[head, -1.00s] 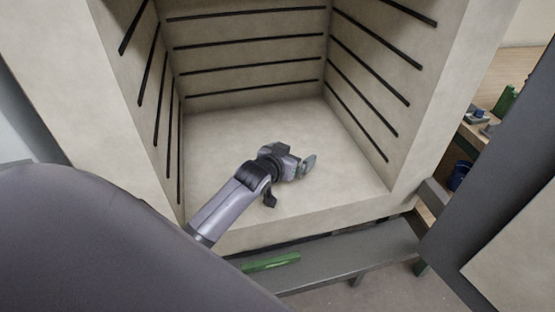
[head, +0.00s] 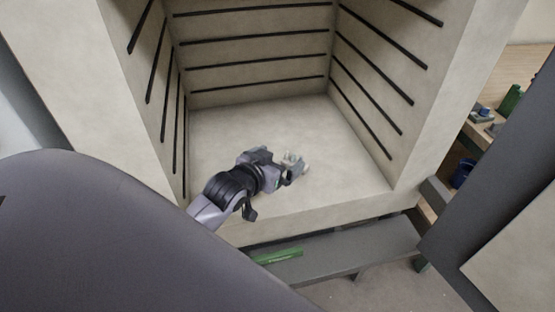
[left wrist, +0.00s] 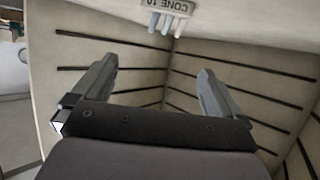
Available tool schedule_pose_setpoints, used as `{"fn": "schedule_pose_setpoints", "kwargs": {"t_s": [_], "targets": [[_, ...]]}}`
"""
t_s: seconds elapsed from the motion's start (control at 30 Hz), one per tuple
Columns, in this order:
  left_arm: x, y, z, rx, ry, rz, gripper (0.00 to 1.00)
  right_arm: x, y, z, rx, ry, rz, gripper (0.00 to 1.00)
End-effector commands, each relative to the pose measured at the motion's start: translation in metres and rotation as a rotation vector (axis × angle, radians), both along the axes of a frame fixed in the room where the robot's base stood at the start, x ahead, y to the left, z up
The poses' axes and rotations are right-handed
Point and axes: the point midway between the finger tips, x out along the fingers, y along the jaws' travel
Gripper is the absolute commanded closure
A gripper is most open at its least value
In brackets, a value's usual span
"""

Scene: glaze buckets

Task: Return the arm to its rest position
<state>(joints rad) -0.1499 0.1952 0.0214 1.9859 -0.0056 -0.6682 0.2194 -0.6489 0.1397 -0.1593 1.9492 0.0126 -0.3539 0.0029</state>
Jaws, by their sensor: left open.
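My left arm reaches from the left into the kiln (head: 350,150), which has a pale floor and walls with dark slots. My left gripper (head: 291,170) is low over the kiln floor in the head view. In the left wrist view the two fingers of my left gripper (left wrist: 157,72) are spread wide with nothing between them. A small pale block marked CONE 10 (left wrist: 168,8), with several pale cones, shows beyond the fingers at the top, apart from them. In the head view a small pale thing (head: 293,158) beside the fingertips may be this block. My right gripper is not in view.
The kiln walls close in on both sides and behind. A grey bench (head: 350,250) with a green strip (head: 278,256) stands below the opening. A dark door panel (head: 490,190) stands at the right; beyond it are a green bottle (head: 509,100) and a blue container (head: 462,173).

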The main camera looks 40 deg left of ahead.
Motion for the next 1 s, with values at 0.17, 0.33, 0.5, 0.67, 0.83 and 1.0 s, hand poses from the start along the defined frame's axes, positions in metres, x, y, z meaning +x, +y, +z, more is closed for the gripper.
{"fn": "schedule_pose_setpoints", "kwargs": {"t_s": [0.17,0.33,0.5,0.67,0.83,1.0], "targets": [[0.000,0.000,0.000,0.000,0.000,0.000,0.00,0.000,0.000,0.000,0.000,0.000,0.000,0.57],[0.000,0.000,0.000,0.000,0.000,0.000,0.00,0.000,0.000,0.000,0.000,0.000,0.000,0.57],[-0.013,-0.007,-0.009,0.005,0.053,-0.009,0.00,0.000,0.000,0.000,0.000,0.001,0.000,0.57],[-0.065,-0.029,-0.036,0.024,0.261,-0.047,0.00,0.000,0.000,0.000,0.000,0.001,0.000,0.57],[-0.135,-0.052,-0.055,0.049,0.509,-0.105,0.00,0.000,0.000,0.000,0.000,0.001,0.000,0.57],[-0.188,-0.066,-0.061,0.061,0.684,-0.155,0.00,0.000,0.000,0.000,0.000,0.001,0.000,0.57]]}}
